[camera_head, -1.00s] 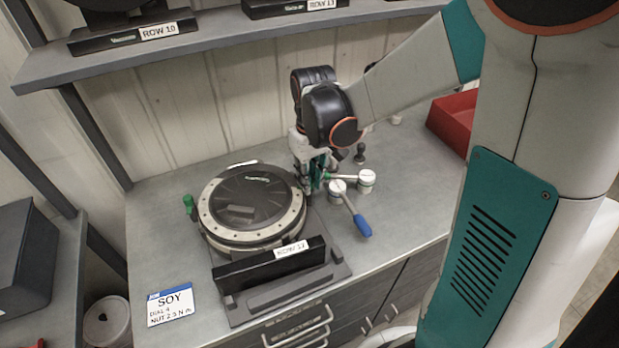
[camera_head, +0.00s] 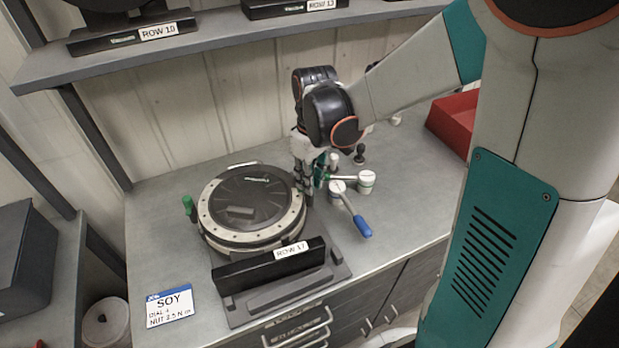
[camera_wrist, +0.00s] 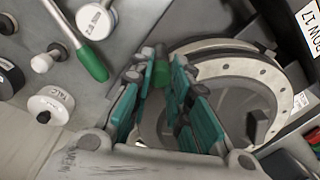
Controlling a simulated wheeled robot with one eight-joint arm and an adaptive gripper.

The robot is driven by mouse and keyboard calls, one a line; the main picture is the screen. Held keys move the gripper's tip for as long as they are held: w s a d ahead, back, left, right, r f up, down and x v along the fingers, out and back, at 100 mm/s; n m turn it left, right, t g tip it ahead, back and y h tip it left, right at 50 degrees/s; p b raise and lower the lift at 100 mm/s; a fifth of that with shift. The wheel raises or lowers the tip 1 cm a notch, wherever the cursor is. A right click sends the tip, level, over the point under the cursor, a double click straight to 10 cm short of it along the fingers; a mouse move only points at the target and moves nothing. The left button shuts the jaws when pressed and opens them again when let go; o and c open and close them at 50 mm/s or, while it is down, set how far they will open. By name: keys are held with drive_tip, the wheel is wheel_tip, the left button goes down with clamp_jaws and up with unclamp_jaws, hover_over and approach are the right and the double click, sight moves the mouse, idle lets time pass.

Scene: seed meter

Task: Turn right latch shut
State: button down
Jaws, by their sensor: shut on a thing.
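The round seed meter (camera_head: 252,238) has a dark clear cover and a pale rim with holes, and sits in a black stand on the bench. It also shows in the wrist view (camera_wrist: 228,72). Its left latch (camera_head: 189,204) has a green knob and sticks outward. My gripper (camera_head: 308,190) points down at the meter's right edge. In the wrist view its teal fingers (camera_wrist: 163,84) are closed around the right latch (camera_wrist: 160,76), whose green knob shows between them. In the head view my gripper hides this latch, so its exact angle is hard to tell.
A green-handled tool (camera_wrist: 88,52) and a blue-handled tool (camera_head: 354,216) lie close to the right of my gripper. A ROW 17 label (camera_head: 291,250) is on the stand front. A SOY card (camera_head: 170,305) lies at front left. A red bin (camera_head: 453,122) stands at back right.

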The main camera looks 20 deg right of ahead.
drive_tip(key=c, duration=1.5)
unclamp_jaws()
drive_tip(key=shift+o, duration=0.2)
wheel_tip(320, 180, up, 12)
drive_tip(key=shift+d, duration=0.25)
drive_tip(key=s+f+m+t+b, duration=0.2)
drive_tip(key=s+t, duration=0.1)
drive_tip(key=s, duration=0.3)
drive_tip(key=s+f+m+t+b, duration=0.1)
drive_tip(key=s+m+t+b, duration=0.1)
drive_tip(key=s, duration=0.5)
drive_tip(key=shift+s+a+f+m+t+h, duration=0.15)
drive_tip(key=shift+s+f+m+t+h, duration=0.2)
drive_tip(key=shift+m+t, duration=0.65)
